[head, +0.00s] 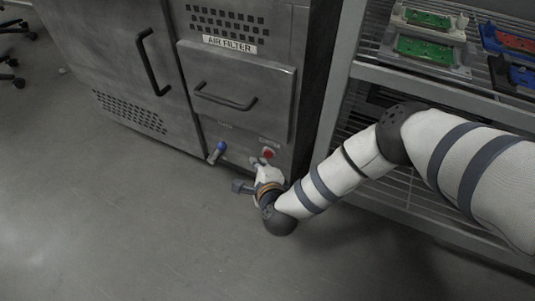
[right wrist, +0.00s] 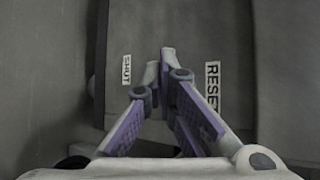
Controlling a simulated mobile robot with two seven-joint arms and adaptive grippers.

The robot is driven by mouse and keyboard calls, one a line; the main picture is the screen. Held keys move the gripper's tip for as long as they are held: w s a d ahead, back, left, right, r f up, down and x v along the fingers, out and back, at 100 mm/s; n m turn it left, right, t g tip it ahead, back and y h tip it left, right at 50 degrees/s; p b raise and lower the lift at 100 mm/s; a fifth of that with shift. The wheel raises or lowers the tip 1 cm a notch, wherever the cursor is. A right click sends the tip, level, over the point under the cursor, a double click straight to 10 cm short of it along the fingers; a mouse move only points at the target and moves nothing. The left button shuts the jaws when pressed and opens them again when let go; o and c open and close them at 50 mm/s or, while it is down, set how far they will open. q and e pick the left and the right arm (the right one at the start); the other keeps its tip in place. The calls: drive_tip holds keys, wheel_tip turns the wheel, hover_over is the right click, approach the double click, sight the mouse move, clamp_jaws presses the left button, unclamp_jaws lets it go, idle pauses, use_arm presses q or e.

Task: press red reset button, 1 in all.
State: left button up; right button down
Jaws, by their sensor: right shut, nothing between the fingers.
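The red reset button (head: 268,153) is on the lower right of the grey metal cabinet, below a small label. My right gripper (head: 258,162) is just below and left of the button in the head view, close to the panel; I cannot tell whether it touches. In the right wrist view, my right gripper (right wrist: 167,62) is shut and empty, its fingertips toward the panel between the RESET label (right wrist: 212,85) and the SHUT label (right wrist: 126,70). The button does not show in the right wrist view. My left gripper is not in view.
A metal rack (head: 355,73) with green, red and blue parts stands at right. The floor (head: 120,220) in front is clear.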

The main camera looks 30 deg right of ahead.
drive_tip(key=s+a, duration=0.1)
drive_tip(key=a, duration=0.1)
drive_tip(key=s+a+p, duration=0.1)
drive_tip(key=s+a, duration=0.1)
idle(0.5)
idle(0.6)
